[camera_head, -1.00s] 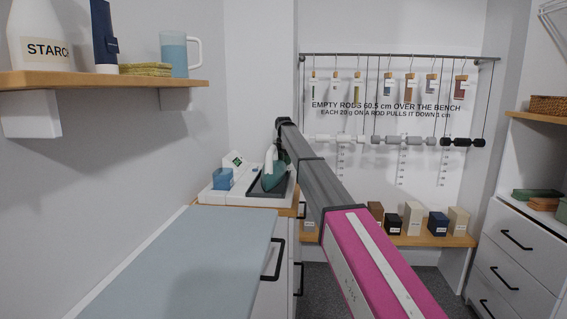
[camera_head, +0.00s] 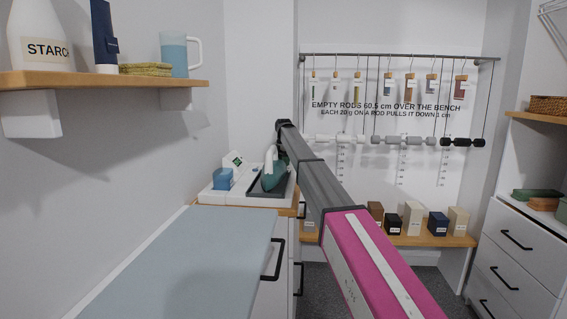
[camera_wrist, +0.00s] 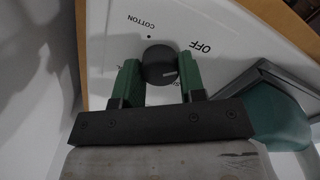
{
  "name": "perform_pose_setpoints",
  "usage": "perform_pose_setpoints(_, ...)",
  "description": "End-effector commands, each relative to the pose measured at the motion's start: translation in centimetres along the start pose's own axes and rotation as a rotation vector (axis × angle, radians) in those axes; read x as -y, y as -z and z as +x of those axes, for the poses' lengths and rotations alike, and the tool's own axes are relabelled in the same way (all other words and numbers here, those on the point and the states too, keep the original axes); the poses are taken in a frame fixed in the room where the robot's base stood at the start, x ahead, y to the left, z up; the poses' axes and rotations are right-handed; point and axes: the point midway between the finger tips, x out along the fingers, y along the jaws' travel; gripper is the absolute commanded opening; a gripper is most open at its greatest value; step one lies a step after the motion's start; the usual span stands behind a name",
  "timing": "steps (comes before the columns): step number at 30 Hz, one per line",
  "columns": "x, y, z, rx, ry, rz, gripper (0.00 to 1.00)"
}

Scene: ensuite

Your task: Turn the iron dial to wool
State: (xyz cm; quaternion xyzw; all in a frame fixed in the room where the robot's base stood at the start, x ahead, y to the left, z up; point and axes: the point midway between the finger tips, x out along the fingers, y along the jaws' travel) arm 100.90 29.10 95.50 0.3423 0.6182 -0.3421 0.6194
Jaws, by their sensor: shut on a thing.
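A round dark dial (camera_wrist: 159,65) with a pale pointer line sits on a white panel (camera_wrist: 110,38) in the wrist view. "COTTON" is printed at its upper left and "OFF" at its upper right. The pointer line faces right, below "OFF". I cannot read a wool mark; the fingers cover part of the panel. My gripper (camera_wrist: 158,78) has its green fingers on both sides of the dial, shut on it. The teal iron (camera_head: 272,176) rests on the white station (camera_head: 238,200) in the head view.
A pale blue board (camera_head: 180,260) lies in front of the station. A wooden shelf (camera_head: 100,78) with bottles and a jug juts from the left wall. Several boxes stand on a low bench (camera_head: 420,240) behind my arm.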

Motion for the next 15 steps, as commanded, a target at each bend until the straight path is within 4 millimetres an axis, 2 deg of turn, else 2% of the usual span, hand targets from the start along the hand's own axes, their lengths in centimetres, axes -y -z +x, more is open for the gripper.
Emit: perform_pose_setpoints(15, 0.02, 0.02, 0.05, -0.002, 0.002, 0.438, 0.14)
